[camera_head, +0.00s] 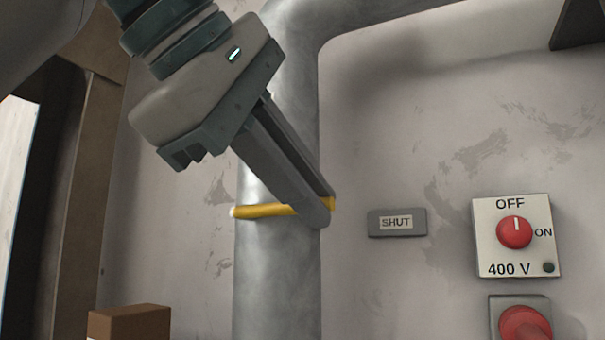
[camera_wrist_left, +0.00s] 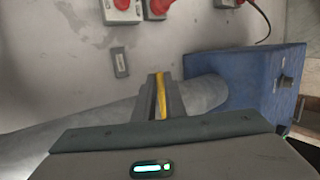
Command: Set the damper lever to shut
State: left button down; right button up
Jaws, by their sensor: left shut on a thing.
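The yellow damper lever (camera_head: 268,210) lies roughly level across the front of the grey vertical pipe (camera_head: 278,285), with its right end toward the SHUT label plate (camera_head: 397,222). My left gripper (camera_head: 322,210) comes down from the upper left and is shut on the lever near its right end. The fingers hide part of the lever there. In the left wrist view, the yellow lever (camera_wrist_left: 160,96) shows between the fingers, and the label plate (camera_wrist_left: 121,62) is on the wall. My right gripper is not in view.
Right of the label, a white 400 V switch box (camera_head: 486,240) with a red knob is on the wall, with another red control (camera_head: 526,324) below. A brown block (camera_head: 130,322) is at lower left. The wrist view shows a blue box (camera_wrist_left: 245,85) around the pipe.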

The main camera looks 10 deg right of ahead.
pick_arm(q)
jog(key=shift+f, duration=0.25)
jog(key=c, duration=2.1)
grip_release()
jog(key=shift+d, duration=0.1)
jog(key=shift+s+r, duration=0.1)
jog(key=shift+b+v, duration=1.9)
jog(key=shift+v, duration=6.75)
